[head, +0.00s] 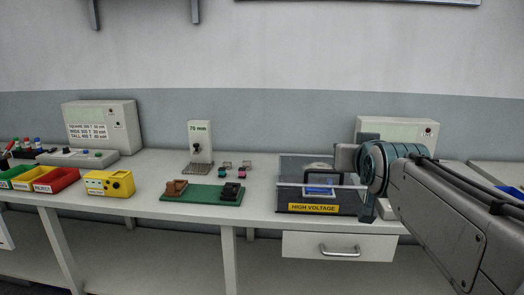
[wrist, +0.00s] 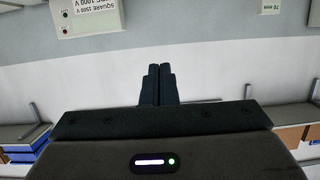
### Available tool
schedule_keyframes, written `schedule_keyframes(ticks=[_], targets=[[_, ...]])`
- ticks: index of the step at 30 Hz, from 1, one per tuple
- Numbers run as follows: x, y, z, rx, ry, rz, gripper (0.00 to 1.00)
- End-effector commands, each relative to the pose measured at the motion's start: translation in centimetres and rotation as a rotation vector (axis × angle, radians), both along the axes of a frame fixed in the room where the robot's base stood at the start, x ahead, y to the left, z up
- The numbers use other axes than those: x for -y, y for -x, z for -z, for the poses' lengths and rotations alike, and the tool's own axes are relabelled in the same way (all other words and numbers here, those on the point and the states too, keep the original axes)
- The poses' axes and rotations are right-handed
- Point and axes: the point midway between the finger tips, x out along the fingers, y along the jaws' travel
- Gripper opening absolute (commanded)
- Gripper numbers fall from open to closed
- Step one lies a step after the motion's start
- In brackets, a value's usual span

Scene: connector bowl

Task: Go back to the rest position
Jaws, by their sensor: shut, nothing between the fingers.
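My gripper (wrist: 157,84) shows in the wrist view with its two dark fingers pressed together and nothing between them. In the head view my arm reaches in from the right, and its wrist end is beside and partly in front of the clear-lidded HIGH VOLTAGE box (head: 290,180). The fingertips are hard to make out in the head view. The wrist camera faces the wall, with a white panel (wrist: 95,20) labelled "SQUARE 1500 V" upside down at the top left.
A green board (head: 200,198) with brown and black blocks lies left of the HIGH VOLTAGE box. A yellow device (head: 108,183), a red bin (head: 57,180) and a 70 mm stand (head: 200,142) are further left. A drawer (head: 338,246) is shut below the bench. A grey-white box (head: 425,130) stands behind my arm.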

Motion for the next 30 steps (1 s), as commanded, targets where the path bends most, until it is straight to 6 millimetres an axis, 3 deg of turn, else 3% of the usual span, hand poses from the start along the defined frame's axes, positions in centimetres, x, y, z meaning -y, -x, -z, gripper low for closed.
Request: schedule_keyframes(ticks=[7,11,15,18,21,25,30], targets=[[-1.0,3.1,4.4,-0.25,-0.022,-0.018,0.0],[-2.0,6.2,7.6,-0.435,-0.033,-0.035,0.0],[-3.0,11.9,11.4,-0.703,-0.044,-0.055,0.0],[-3.5,16.0,13.6,-0.875,-0.048,-0.064,0.0],[-3.8,18.9,14.9,-0.988,-0.049,-0.069,0.0],[-4.0,20.7,15.8,-1.053,-0.049,-0.071,0.0],[-4.0,20.7,15.8,-1.053,-0.049,-0.071,0.0]])
